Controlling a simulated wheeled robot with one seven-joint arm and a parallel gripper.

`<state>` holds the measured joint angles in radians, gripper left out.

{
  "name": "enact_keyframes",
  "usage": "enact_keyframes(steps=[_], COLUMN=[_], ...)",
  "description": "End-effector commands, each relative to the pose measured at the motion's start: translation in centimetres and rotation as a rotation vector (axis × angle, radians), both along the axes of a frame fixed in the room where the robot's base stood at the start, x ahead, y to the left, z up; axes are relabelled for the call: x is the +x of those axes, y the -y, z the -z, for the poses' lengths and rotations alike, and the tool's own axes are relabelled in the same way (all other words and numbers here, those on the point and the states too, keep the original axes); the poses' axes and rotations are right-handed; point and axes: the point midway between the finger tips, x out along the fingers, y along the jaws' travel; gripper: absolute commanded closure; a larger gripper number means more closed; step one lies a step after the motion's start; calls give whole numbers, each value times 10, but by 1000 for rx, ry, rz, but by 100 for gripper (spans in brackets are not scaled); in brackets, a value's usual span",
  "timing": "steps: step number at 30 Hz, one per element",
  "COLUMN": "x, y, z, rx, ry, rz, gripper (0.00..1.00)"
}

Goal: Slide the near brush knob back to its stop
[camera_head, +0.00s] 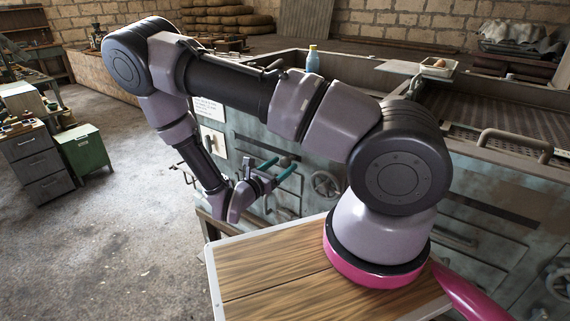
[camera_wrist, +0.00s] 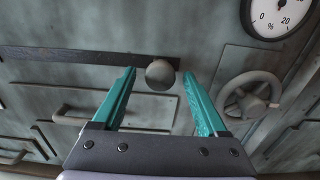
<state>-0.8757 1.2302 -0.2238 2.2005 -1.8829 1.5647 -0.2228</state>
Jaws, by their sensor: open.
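The brush knob (camera_wrist: 160,74) is a grey ball at the right end of a dark horizontal slot (camera_wrist: 80,57) on the worn grey-green machine front. My gripper is open and holds nothing. In the head view my gripper (camera_head: 287,161) reaches toward the machine front, and the small grey knob (camera_head: 284,160) shows between its fingers. Whether the fingers reach past the knob in depth I cannot tell. No second knob is visible in the wrist view.
A spoked handwheel (camera_wrist: 248,95) is right of the gripper, and a round percent gauge (camera_wrist: 279,14) is above it. A bar handle (camera_wrist: 84,119) lies lower left. A blue bottle (camera_head: 312,59) stands on the machine top. The concrete floor (camera_head: 120,230) at left is open.

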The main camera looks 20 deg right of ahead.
Motion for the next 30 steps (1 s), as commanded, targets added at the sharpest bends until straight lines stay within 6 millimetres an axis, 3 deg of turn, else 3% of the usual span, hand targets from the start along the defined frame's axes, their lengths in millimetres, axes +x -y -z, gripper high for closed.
enact_keyframes(steps=[6, 14, 15, 21, 30], x=[10, 11, 11, 11, 11], y=[15, 17, 17, 16, 16], z=[0, 0, 0, 0, 0], rx=[0, 1, 1, 1, 1], ry=[1, 1, 1, 1, 1], rz=[1, 0, 0, 0, 0], gripper=[24, 24, 28, 100, 100])
